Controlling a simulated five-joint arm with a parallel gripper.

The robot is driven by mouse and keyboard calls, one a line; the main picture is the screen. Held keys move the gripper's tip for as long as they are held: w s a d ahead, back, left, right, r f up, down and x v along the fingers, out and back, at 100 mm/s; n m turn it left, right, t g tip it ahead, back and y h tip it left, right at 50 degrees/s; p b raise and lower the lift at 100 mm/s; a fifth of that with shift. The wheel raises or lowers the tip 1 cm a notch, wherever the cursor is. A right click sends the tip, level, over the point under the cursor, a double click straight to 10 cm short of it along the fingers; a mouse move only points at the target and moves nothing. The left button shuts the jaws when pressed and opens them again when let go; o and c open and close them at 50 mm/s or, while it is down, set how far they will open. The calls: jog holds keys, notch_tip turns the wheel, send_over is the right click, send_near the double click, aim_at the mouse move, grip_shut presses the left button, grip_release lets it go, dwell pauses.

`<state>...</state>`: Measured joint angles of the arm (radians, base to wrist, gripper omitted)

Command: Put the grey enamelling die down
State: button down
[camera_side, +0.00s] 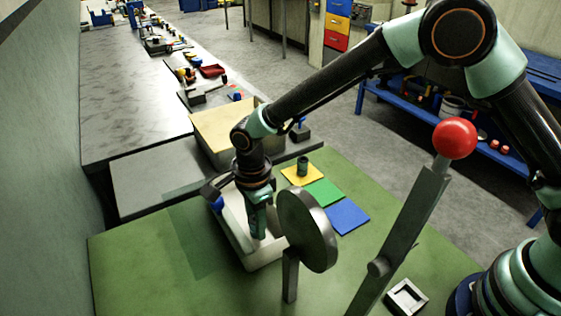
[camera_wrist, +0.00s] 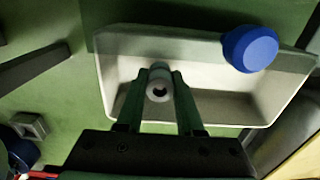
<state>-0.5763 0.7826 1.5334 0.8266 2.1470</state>
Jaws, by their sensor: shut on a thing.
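The grey enamelling die (camera_wrist: 159,89) is a small pale grey cylinder with a dark hole in its end, seen in the wrist view between my fingertips. My gripper (camera_wrist: 158,78) is shut on it. In the side view my gripper (camera_side: 258,228) points down over the white tray (camera_side: 232,228), and the die is hidden or too small to make out there. The same tray (camera_wrist: 112,75) lies behind the die in the wrist view. I cannot tell whether the die touches the tray floor.
A blue knob (camera_wrist: 250,48) overhangs the tray. A round disc on a post (camera_side: 308,230) and a red-topped lever (camera_side: 415,220) stand close by. Yellow (camera_side: 301,176), green (camera_side: 323,192) and blue (camera_side: 347,216) squares lie beyond, a dark cylinder (camera_side: 302,166) on the yellow. A square holder (camera_side: 406,297) sits front right.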

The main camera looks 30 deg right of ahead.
jog(key=shift+f, duration=0.55)
jog(key=shift+f, duration=0.15)
jog(key=c, duration=0.5)
grip_release()
jog(key=shift+c, duration=0.2)
